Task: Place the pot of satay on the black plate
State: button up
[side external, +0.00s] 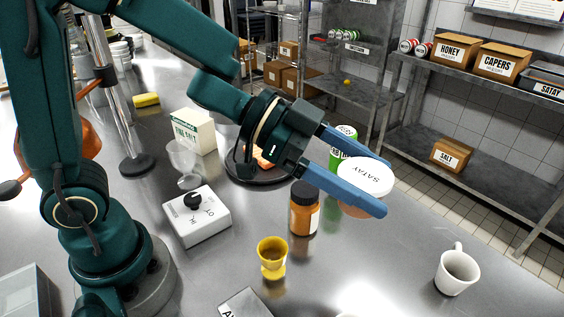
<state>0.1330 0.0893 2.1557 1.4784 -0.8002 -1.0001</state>
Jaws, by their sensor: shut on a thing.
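The pot of satay (364,178) has a white lid marked SATAY and an orange-brown body. My gripper (384,187), with two long blue fingers, is shut on it, one finger on each side. The pot appears held above the steel counter, right of the black plate. The black plate (262,182) lies on the counter, partly hidden behind my gripper's wrist. Something orange shows on it.
An amber jar (304,210) and a green can (343,142) stand near the pot. A yellow cup (272,257), a white box with a knob (197,217), a white carton (194,131) and a white mug (456,270) stand around. The right front counter is mostly clear.

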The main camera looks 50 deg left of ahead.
jog(key=w+a+n+t+y, duration=0.3)
jog(key=w+a, duration=0.1)
jog(key=a, duration=0.5)
jog(key=w+a+n+t+y, duration=0.25)
jog(key=w+a+n, duration=0.2)
jog(key=a, duration=0.35)
jog(key=a+f+n+y, duration=0.1)
jog(key=a+n+y, duration=0.5)
jog(key=a, duration=1.1)
jog(key=shift+m+t+y, duration=0.35)
jog(key=shift+m+y, duration=0.1)
jog(key=shift+y, duration=0.1)
jog(key=shift+s+f, duration=0.2)
jog(key=shift+f, duration=5.75)
jog(key=shift+f, duration=0.15)
jog(key=o, duration=1.2)
